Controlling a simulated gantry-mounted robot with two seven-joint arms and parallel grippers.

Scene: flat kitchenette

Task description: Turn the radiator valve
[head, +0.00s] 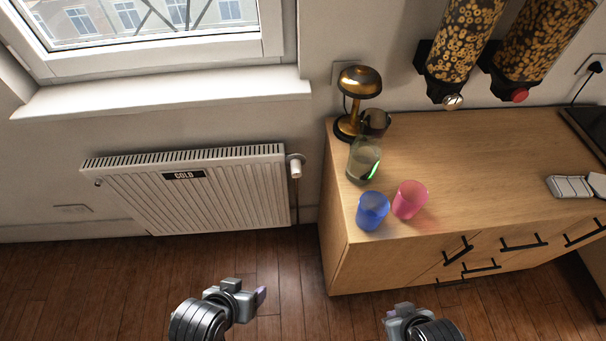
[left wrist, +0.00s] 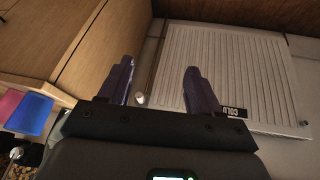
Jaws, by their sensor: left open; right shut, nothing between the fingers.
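A white ribbed radiator (head: 200,195) hangs on the wall below the window and carries a black label reading "COLD" (head: 183,175). The white radiator valve (head: 295,168) sits at its upper right corner, on a thin pipe. In the left wrist view the valve (left wrist: 140,99) shows between the two fingers, beyond them and closer to the one at left. My left gripper (head: 262,297) is open and empty, in front of and below the radiator, well apart from the valve. My right gripper (head: 399,310) is shut and empty, in front of the wooden cabinet; its fingers are hardly visible.
The wooden cabinet (head: 335,240) stands just right of the valve, with a narrow gap between. On it are a blue cup (head: 372,211), a pink cup (head: 410,199), a glass jug (head: 362,160) and a brass lamp (head: 360,82). The floor before the radiator is clear.

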